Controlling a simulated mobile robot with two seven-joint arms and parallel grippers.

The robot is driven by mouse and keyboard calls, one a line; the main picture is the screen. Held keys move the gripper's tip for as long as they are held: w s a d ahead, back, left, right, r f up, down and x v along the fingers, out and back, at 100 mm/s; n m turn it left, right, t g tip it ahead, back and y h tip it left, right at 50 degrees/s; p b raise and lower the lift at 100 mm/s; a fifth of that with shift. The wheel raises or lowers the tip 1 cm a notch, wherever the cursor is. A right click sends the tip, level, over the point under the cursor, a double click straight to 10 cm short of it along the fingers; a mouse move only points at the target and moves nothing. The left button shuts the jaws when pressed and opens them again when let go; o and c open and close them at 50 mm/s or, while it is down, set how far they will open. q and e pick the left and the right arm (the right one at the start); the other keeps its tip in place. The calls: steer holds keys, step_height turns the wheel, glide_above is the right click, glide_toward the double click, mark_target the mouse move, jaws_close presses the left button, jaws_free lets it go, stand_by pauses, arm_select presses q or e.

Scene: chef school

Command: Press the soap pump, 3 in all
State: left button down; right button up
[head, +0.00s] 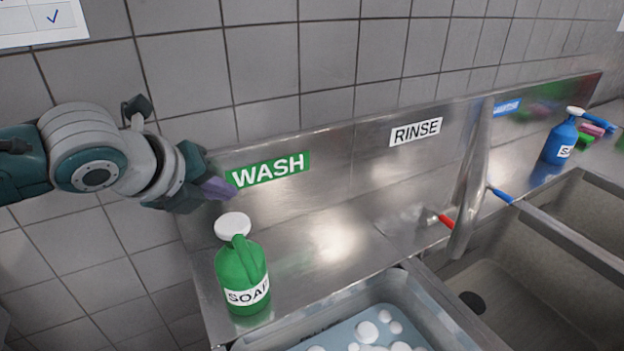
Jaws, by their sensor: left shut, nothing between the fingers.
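The green soap bottle (243,276) stands upright on the steel ledge at the left end of the sink. Its white pump top (232,225) faces up and is uncovered. My left gripper (222,190) comes in from the left and is shut and empty. It appears just above and a little left of the pump top, in front of the WASH sign. A gap shows between the fingertips and the pump. My right gripper is out of view.
The wash basin (282,332) with suds lies right of the bottle. A faucet (468,190) with red and blue handles rises further right. A blue bottle (562,142) and coloured sponges (592,131) stand at the far right. The steel backsplash (345,165) runs behind.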

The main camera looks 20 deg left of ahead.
mark_target(234, 222)
arm_select(q)
steer(key=shift+f+b, duration=0.7)
steer(key=shift+f, duration=0.9)
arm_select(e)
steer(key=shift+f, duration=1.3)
arm_select(q)
steer(key=shift+f, duration=0.4)
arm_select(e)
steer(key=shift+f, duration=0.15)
arm_select(q)
steer(key=shift+f+b, duration=0.95)
steer(key=shift+f, duration=0.1)
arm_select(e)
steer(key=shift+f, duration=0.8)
arm_select(q)
steer(key=shift+r, duration=0.1)
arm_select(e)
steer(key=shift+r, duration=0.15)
arm_select(q)
steer(key=shift+r+p, duration=1.3)
steer(key=shift+p, duration=0.25)
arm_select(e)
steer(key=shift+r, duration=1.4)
arm_select(q)
steer(key=shift+r, duration=0.15)
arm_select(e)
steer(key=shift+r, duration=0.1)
